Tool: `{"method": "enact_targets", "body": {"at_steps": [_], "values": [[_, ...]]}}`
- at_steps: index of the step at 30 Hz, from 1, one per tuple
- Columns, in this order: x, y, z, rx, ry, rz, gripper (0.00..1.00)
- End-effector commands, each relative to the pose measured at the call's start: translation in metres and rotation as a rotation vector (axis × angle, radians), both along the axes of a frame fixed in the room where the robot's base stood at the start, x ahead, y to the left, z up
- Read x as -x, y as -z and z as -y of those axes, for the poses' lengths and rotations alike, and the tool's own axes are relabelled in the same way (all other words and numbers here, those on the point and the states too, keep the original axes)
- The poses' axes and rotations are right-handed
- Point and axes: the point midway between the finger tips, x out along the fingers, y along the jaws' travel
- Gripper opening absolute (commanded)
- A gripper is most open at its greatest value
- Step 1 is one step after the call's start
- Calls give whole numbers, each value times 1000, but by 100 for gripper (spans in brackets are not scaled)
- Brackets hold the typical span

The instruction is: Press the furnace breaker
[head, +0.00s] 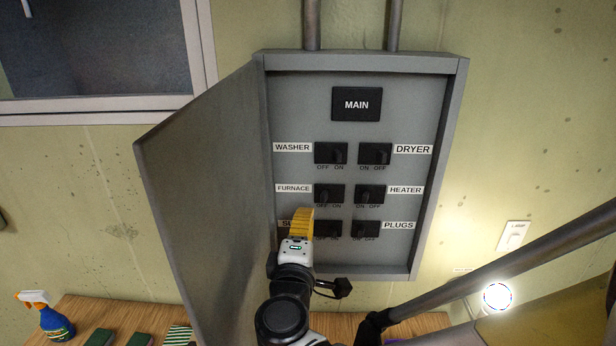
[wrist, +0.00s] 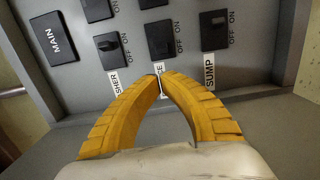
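The furnace breaker (head: 329,193) is a black switch in the left column of the open grey breaker panel (head: 455,150), between the washer breaker (head: 331,153) and the sump breaker (head: 328,229). Its "FURNACE" label (head: 293,188) is to its left. In the wrist view the furnace breaker (wrist: 160,39) is just beyond my fingertips, and its label is partly hidden by them. My gripper (head: 303,210) has yellow fingers, which meet at the tips in the wrist view (wrist: 160,76) with nothing between them. It is just below the furnace label in the head view and partly covers the sump label.
The panel door (head: 205,180) stands open on the left, close to my arm. Dryer (head: 375,153), heater (head: 373,194) and plugs (head: 366,229) breakers form the right column, below the main switch (head: 357,104). A wooden bench (head: 160,308) with a spray bottle (head: 52,318) is below.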

Motion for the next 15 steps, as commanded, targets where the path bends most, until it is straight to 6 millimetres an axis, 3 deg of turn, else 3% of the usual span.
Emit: {"method": "enact_targets", "body": {"at_steps": [9,15], "values": [[-58,-1,8,0,5,0,0],[-80,-1,10,-1,3,-1,0]]}}
